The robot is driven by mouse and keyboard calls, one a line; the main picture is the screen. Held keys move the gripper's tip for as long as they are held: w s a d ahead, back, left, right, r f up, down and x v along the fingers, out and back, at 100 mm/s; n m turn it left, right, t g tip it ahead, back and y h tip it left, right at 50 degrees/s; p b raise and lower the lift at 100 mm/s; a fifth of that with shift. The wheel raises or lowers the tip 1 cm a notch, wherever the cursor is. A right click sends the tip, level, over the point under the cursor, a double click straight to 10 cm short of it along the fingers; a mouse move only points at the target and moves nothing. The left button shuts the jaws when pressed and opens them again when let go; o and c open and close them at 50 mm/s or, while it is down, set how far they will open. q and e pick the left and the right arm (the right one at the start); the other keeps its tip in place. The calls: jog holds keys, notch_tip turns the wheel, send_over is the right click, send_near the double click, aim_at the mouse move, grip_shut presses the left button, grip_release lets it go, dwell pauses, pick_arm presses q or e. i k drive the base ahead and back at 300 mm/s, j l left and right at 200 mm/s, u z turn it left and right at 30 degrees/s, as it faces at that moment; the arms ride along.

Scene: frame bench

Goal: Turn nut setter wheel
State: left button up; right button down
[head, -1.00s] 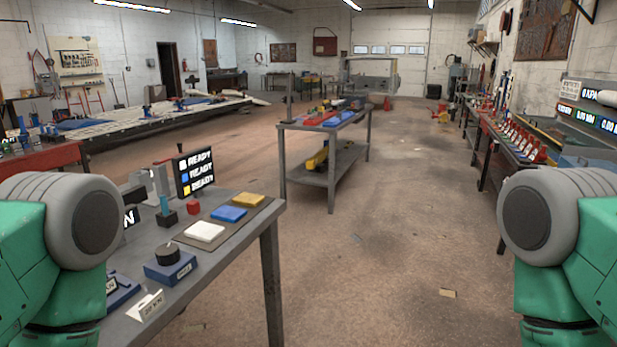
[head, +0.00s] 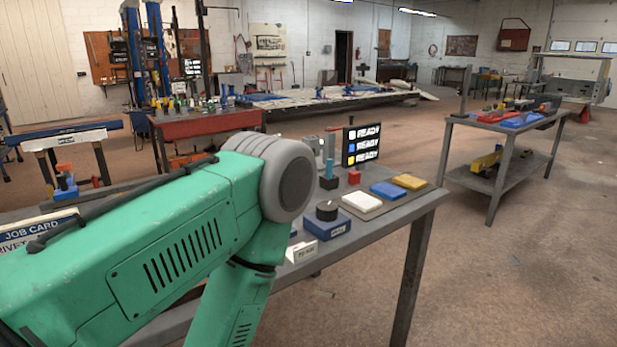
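A black round knob (head: 327,209) sits on top of a blue box (head: 328,226) with a small label on its front, on the grey bench. It is the only wheel-like part I can make out on this bench; I cannot read a label that names it as the nut setter wheel. My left arm, green with a grey joint, crosses the lower left and hides much of the bench. Its gripper is out of the picture. My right arm and gripper do not show.
A red bench (head: 205,122) stands behind.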

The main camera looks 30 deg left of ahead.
aim_at(326, 211)
jog(key=u, duration=1.15)
